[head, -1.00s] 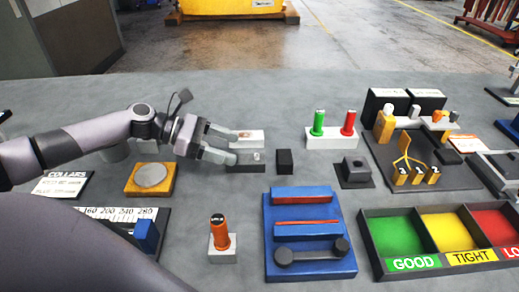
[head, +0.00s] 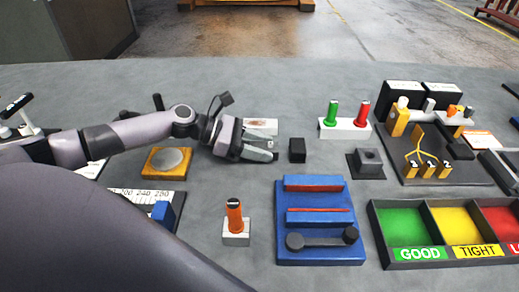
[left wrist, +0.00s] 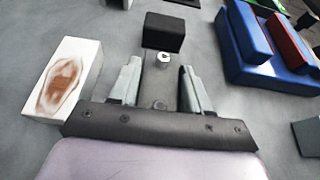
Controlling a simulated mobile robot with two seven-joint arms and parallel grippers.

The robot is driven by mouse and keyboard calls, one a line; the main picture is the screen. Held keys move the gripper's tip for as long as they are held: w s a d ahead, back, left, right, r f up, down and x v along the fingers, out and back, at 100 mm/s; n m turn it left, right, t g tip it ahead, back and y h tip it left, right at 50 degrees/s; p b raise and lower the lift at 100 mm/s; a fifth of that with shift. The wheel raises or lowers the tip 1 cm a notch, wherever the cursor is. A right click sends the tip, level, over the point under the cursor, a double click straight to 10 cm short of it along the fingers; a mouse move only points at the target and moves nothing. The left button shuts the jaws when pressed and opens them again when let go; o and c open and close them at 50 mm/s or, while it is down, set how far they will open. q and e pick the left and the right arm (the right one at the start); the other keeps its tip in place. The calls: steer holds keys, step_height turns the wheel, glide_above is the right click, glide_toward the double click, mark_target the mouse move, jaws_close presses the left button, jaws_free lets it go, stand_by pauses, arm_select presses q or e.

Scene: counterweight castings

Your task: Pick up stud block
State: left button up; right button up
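The stud block, a dark grey block with a small silver stud (left wrist: 163,60) on top, lies between the fingers of my left gripper (head: 273,149). In the head view the fingers hide most of it. In the left wrist view the two fingers (left wrist: 160,88) stand on either side of the block, with no clear gap between them and its sides. The left gripper appears shut on it, low at table height. My right gripper is not in view.
A blue fixture (head: 320,250) and an orange-handled plug (head: 235,217) stand in front. Bare grey table lies between them.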

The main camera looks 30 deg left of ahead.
mark_target(261, 146)
arm_select(q)
jaws_close()
steer(key=shift+r, duration=0.15)
steer(key=shift+r, duration=0.1)
step_height(261, 146, up, 20)
steer(key=p, duration=0.1)
steer(key=shift+p, duration=0.35)
